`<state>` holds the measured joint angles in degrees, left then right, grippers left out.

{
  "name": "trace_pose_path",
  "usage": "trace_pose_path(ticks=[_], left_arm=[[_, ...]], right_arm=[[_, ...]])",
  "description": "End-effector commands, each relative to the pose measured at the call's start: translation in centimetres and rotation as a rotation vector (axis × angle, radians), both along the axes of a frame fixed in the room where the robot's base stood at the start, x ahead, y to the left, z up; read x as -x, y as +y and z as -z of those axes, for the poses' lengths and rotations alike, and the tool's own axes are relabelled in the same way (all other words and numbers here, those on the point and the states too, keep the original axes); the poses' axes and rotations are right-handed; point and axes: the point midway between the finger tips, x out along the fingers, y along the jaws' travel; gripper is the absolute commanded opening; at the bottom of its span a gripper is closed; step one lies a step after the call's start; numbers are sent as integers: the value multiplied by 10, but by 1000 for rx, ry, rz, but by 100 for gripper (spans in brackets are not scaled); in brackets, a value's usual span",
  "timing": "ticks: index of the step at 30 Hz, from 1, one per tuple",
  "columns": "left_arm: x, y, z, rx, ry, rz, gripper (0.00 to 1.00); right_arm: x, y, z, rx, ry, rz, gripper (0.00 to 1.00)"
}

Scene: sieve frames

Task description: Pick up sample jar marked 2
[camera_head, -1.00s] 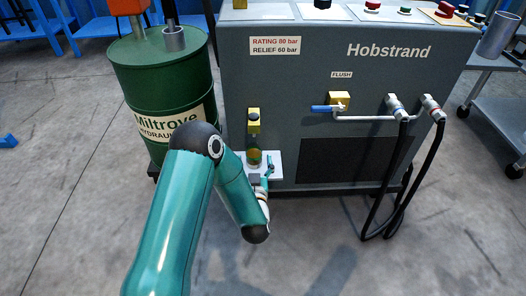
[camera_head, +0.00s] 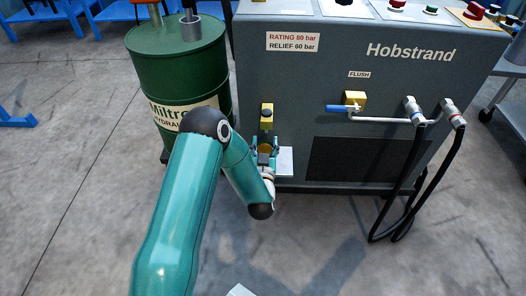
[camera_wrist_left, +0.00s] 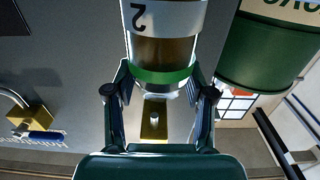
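The sample jar marked 2 (camera_wrist_left: 165,50) shows large and upside down in the left wrist view, with a white label, amber contents and a green band. In the head view the jar (camera_head: 264,149) is small and partly hidden by my gripper, at a white shelf (camera_head: 286,162) on the machine's front. My left gripper (camera_head: 264,154) is at the jar. In the left wrist view its fingers (camera_wrist_left: 160,75) stand apart, one on each side of the jar near the green band. I cannot see clear contact. My right gripper is not in view.
A yellow block (camera_head: 267,113) sits on the machine front (camera_head: 310,80) just above the jar. A green drum (camera_head: 180,75) stands close on the left. A blue-handled valve (camera_head: 345,108) and black hoses (camera_head: 405,190) are to the right. The floor in front is mostly clear.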

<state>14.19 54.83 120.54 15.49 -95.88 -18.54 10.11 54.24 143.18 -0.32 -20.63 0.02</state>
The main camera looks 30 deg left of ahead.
Motion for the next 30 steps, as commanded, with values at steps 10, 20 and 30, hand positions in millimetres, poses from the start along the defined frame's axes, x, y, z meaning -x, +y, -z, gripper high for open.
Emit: trace_pose_path(ticks=[10, 20, 30], left_arm=[[-1, -2, 0, 1, 1, 2, 19], [-2, -3, -10, 0, 0, 5, 19], [-6, -9, -35, 0, -1, 16, 19]], right_arm=[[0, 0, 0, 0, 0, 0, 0], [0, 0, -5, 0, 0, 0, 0], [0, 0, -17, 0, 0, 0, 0]])
